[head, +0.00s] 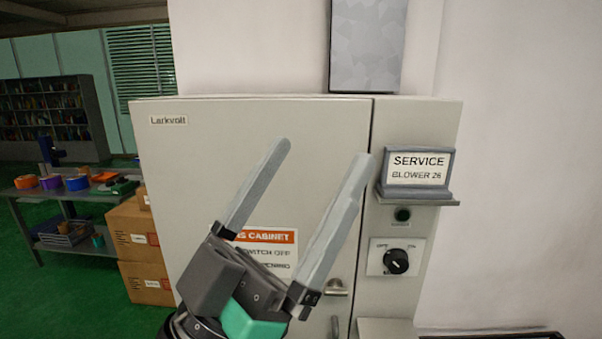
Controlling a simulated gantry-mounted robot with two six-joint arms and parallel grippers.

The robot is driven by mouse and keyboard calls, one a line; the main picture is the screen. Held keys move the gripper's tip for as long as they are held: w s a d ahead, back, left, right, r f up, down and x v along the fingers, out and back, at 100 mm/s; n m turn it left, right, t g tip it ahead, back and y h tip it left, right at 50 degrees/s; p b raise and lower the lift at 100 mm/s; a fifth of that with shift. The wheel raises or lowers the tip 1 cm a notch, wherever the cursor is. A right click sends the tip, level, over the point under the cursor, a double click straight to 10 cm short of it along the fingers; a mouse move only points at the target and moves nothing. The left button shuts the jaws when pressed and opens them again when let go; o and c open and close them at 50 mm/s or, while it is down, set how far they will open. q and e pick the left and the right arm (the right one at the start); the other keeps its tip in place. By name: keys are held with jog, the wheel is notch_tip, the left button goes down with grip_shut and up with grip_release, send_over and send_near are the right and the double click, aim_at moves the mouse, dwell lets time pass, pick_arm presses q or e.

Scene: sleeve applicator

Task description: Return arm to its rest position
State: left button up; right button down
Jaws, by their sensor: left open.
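My left gripper (315,152) stands in front of the grey cabinet (200,160), its two long pale fingers spread apart and pointing up and slightly right. It is open and nothing shows between the fingers. It hides part of the orange and white label (270,237) on the cabinet door. The door handle (336,288) shows just right of the gripper's base. I cannot tell how far the fingers are from the door. My right gripper is not in view.
Right of the door are a black rotary knob (396,261), a dark round button (402,214) and a service sign (418,168) on a small ledge. Cardboard boxes (140,250) and a workbench (90,196) with coloured rolls stand left. Green floor (70,300) is open at lower left.

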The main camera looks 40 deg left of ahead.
pick_arm(q)
jog(key=shift+s+d+r+m+h, duration=0.3)
jog(key=shift+s+r+h, duration=0.2)
jog(key=shift+r, duration=0.2)
notch_tip(320, 180, up, 35)
jog(key=p, duration=3.5)
jog(key=shift+a+y, duration=0.15)
jog(key=shift+y, duration=0.15)
